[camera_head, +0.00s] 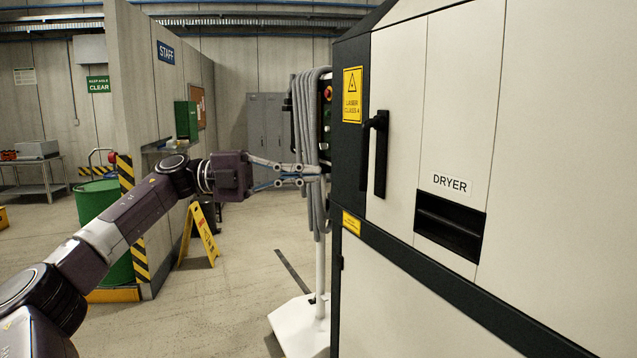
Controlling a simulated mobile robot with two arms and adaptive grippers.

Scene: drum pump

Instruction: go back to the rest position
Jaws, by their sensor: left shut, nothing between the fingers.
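My left arm comes in from the left and reaches toward the middle of the picture. My left gripper (318,171) is shut and empty. Its fingertips point right, in front of the grey hoses and close to the left edge of the dryer cabinet. I cannot tell whether they touch either one. My right gripper is not in view.
The dryer cabinet (455,90) with a black handle (381,155) fills the right side. Grey hoses (312,90) hang on a white-based stand (300,325). A green drum (100,205) and a yellow floor sign (204,235) stand left. Floor between is clear.

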